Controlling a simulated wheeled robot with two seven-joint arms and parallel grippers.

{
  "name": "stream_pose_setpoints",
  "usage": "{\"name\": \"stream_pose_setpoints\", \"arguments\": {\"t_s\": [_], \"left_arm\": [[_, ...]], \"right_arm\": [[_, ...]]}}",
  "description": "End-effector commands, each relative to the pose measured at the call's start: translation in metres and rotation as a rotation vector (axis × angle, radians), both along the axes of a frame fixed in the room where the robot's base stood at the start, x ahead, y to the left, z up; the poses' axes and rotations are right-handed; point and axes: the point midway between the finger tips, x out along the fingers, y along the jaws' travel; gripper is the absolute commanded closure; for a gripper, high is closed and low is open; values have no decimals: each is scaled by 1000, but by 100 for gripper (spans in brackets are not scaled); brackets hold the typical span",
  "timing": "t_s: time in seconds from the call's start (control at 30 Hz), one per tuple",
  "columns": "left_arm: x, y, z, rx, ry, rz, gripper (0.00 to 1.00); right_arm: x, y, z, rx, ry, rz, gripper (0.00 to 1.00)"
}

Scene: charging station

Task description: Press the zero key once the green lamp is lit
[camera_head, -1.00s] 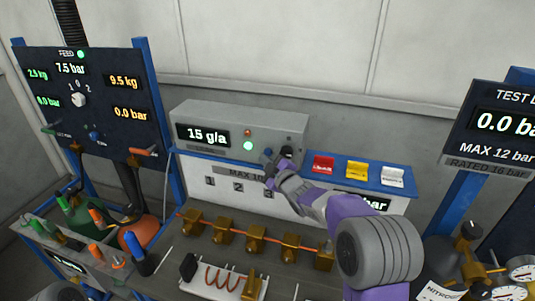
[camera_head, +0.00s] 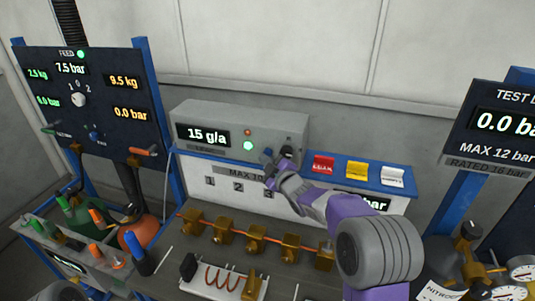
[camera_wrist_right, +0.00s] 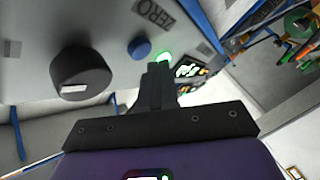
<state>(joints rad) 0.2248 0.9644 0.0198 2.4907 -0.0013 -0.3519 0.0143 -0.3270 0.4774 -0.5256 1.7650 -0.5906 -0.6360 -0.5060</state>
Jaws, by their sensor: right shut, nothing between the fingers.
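My right gripper (camera_wrist_right: 160,70) is shut and empty. Its tips are in front of the panel, beside the blue key and near the lit green lamp; I cannot tell whether they touch the panel. My left gripper is not in view.
A black knob (camera_wrist_right: 82,73) sits beside the key. Red (camera_head: 323,163), yellow (camera_head: 357,170) and white (camera_head: 392,176) blocks stand right of the box. Brass valves (camera_head: 256,241) line the bench in front. A feed panel (camera_head: 50,115) stands at left, gauges (camera_head: 508,293) at lower right.

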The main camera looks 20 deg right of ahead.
Motion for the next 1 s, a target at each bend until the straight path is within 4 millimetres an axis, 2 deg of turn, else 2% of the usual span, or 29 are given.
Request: {"name": "stream_pose_setpoints", "arguments": {"t_s": [1.0], "left_arm": [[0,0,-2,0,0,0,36]], "right_arm": [[7,-5,0,0,0,0,100]]}}
